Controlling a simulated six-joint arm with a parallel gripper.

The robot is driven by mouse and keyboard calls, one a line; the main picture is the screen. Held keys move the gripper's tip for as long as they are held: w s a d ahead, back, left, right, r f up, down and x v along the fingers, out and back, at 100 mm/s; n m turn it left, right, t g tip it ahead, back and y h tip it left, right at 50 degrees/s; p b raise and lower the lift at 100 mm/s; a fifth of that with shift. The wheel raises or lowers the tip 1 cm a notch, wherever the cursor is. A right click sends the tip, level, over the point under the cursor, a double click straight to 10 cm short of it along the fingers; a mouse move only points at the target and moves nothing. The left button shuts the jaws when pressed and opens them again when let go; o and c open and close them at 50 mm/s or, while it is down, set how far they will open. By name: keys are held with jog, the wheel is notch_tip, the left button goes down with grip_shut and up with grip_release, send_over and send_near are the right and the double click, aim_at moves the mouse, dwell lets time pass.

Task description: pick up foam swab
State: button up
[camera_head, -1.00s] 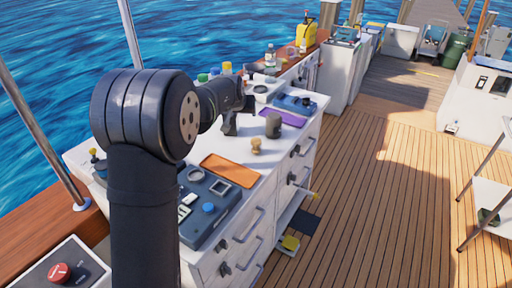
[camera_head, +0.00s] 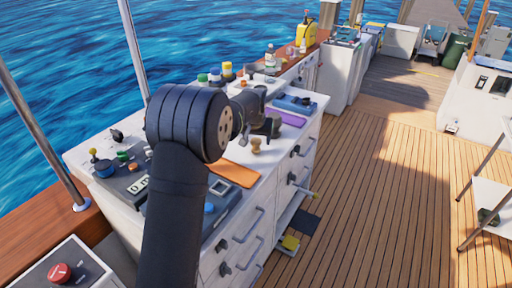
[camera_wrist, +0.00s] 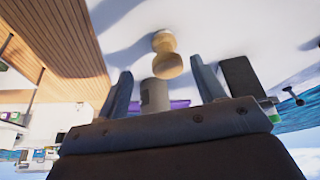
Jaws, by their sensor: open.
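A small tan piece with a narrow waist (camera_head: 256,146) stands on the white counter; it may be the foam swab, but I cannot tell for sure. In the wrist view the tan piece (camera_wrist: 167,57) is just past the fingertips, between their lines. My gripper (camera_wrist: 160,72) is open with nothing held. A grey cylinder (camera_wrist: 154,95) shows between the two fingers in that view, apart from them as far as I can see. In the head view my gripper (camera_head: 268,130) is above the counter near the tan piece and partly hides the grey cylinder.
The white counter (camera_head: 240,180) holds an orange tray (camera_head: 236,173), a purple mat (camera_head: 290,119), a blue device (camera_head: 296,103) and control panels. Bottles and jars stand along the back edge. A dark block (camera_wrist: 238,76) is right of the fingers in the wrist view.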

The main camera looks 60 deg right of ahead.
aim_at(256, 146)
jog(key=shift+w+x, duration=0.2)
jog(key=shift+x, duration=1.5)
jog(key=shift+w+x, duration=0.2)
jog(key=shift+x, duration=1.5)
jog(key=shift+a+r, duration=0.1)
jog(key=c, duration=1.1)
